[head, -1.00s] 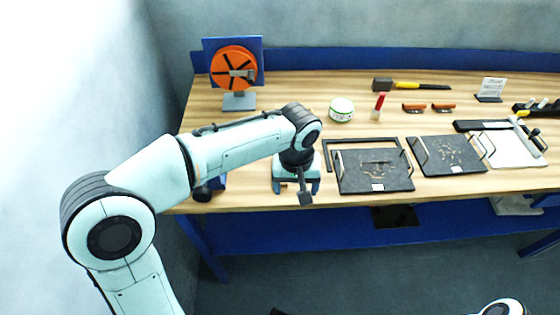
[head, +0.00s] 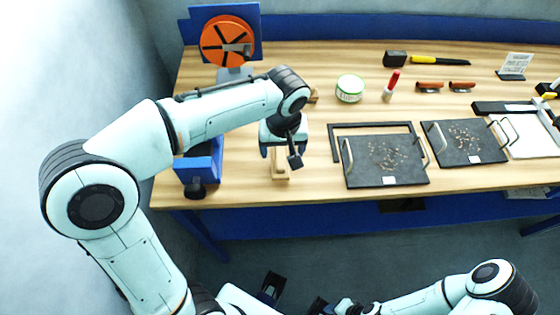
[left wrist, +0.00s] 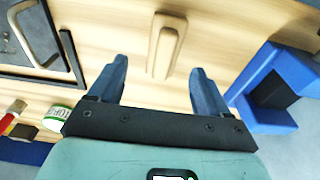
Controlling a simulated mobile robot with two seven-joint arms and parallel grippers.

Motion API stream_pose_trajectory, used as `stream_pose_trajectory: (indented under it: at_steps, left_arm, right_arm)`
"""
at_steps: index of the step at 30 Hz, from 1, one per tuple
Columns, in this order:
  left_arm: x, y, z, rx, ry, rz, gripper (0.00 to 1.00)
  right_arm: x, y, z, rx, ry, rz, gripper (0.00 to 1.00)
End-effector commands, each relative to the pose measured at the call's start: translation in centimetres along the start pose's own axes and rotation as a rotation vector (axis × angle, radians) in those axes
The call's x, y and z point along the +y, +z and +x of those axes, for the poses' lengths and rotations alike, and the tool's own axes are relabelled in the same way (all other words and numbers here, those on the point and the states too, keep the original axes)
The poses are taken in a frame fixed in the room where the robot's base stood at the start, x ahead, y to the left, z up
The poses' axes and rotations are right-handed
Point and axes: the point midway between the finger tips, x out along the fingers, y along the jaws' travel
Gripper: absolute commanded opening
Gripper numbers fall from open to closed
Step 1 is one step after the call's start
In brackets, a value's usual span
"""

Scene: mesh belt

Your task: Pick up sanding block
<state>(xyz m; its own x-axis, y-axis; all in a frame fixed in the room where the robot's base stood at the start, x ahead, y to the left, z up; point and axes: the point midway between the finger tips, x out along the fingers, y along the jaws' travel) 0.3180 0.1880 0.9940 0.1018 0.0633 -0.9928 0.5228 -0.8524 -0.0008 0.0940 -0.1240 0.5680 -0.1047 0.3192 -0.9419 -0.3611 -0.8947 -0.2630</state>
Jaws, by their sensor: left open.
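A light wooden block with a raised, rounded grip, which looks like the sanding block (head: 281,174), stands near the table's front edge. It also shows in the left wrist view (left wrist: 165,45), ahead of and between the fingers. My left gripper (head: 282,154) is open above it and partly hides it in the head view. In the left wrist view the blue fingers (left wrist: 160,72) have a gap between them, with nothing gripped. My right arm (head: 440,298) shows at the bottom; its jaw state is unclear.
A blue holder (head: 203,162) stands close left of the block. A black frame and dark trays (head: 385,178) lie to the right. An orange disc (head: 228,42) stands back left.

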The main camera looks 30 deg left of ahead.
Motion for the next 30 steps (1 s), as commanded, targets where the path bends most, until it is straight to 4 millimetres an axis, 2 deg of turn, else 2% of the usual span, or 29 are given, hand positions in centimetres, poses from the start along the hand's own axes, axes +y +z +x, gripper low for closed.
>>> stream_pose_trajectory:
  at_steps: [5,12,16,22,28,30]
  left_arm:
    - [-0.2,0.0,1.4,-0.002,-0.002,-0.001,0.78]
    - [-0.6,0.0,4.9,-0.001,-0.002,0.000,0.78]
    - [-0.6,0.0,5.6,0.000,-0.001,-0.001,0.78]
    - [-0.6,0.0,5.5,0.000,0.000,0.000,0.78]
    - [-0.6,0.0,5.5,0.000,0.001,0.000,0.13]
    - [-0.5,0.0,5.5,0.001,0.001,0.000,0.13]
  right_arm:
    - [0.0,0.0,0.2,0.000,0.000,0.000,0.41]
    - [0.2,0.0,0.5,-0.001,0.000,0.000,0.41]
    - [0.2,0.0,0.5,-0.001,0.000,0.000,0.41]
    - [0.2,0.0,0.5,-0.001,0.000,0.000,0.41]
    - [0.2,0.0,0.5,-0.001,0.000,0.000,0.41]
    - [0.2,0.0,0.5,-0.001,0.000,0.000,0.41]
